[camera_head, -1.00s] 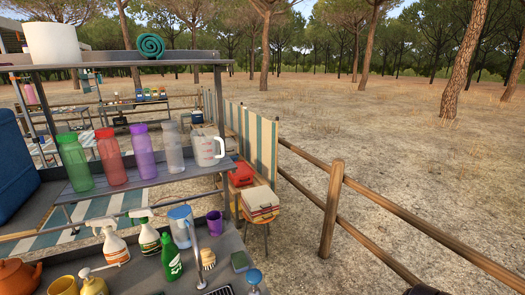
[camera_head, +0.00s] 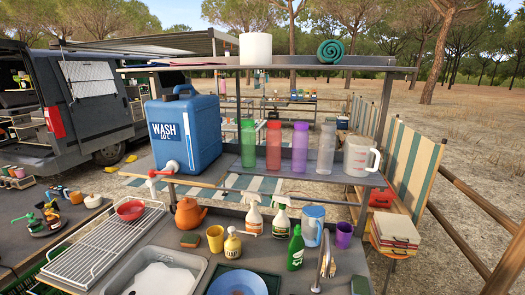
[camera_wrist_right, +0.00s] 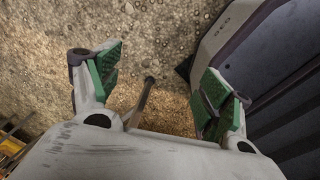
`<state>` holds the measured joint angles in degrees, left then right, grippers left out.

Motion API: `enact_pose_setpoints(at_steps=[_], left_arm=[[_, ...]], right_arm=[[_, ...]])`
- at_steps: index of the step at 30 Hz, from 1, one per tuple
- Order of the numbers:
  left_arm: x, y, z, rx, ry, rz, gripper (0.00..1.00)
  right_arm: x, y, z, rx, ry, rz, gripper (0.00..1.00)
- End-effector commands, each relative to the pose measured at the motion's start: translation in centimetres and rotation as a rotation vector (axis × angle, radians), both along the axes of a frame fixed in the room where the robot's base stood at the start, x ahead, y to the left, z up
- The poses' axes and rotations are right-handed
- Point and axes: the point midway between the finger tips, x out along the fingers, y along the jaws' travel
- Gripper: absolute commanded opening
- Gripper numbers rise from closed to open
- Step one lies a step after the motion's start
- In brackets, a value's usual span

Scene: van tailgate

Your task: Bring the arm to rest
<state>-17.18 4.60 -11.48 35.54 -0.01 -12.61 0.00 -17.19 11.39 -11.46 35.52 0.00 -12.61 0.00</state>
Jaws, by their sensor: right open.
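My right gripper (camera_wrist_right: 155,88) shows in the right wrist view. Its two fingers with green pads are spread wide, and nothing is between them. Behind the fingers I see gravelly ground (camera_wrist_right: 150,40), with a dark panel-like body close on the right side. In the head view neither of my grippers nor my arms can be seen. My left gripper is not in any view.
The counter holds a sink (camera_head: 155,275), a dish rack (camera_head: 100,245), an orange kettle (camera_head: 188,214), spray bottles and a green bottle (camera_head: 296,248). Above, a shelf carries a blue water container (camera_head: 185,130), several bottles and a jug (camera_head: 360,156). A wooden fence (camera_head: 465,200) stands right.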

Motion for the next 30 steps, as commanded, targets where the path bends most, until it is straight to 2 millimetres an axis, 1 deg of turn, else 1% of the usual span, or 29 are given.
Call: enact_pose_setpoints(at_steps=[1, 3, 6, 9, 13, 30], left_arm=[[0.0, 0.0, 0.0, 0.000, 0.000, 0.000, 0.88], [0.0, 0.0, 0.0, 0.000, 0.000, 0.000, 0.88], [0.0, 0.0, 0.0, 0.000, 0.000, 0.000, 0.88], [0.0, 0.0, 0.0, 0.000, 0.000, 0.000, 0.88], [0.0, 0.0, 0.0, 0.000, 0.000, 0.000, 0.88], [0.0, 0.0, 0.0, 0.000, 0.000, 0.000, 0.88]], right_arm=[[-0.1, 2.5, -0.3, 0.027, -0.001, -0.009, 0.79], [-0.1, 5.2, -0.5, 0.055, -0.001, -0.017, 0.79], [-0.2, 8.2, -0.6, 0.087, 0.000, -0.027, 0.79], [-0.2, 9.9, -0.7, 0.106, 0.000, -0.032, 0.79], [-0.2, 10.8, -0.7, 0.114, 0.000, -0.036, 0.79], [-0.2, 10.8, -0.7, 0.114, 0.000, -0.036, 0.79]])
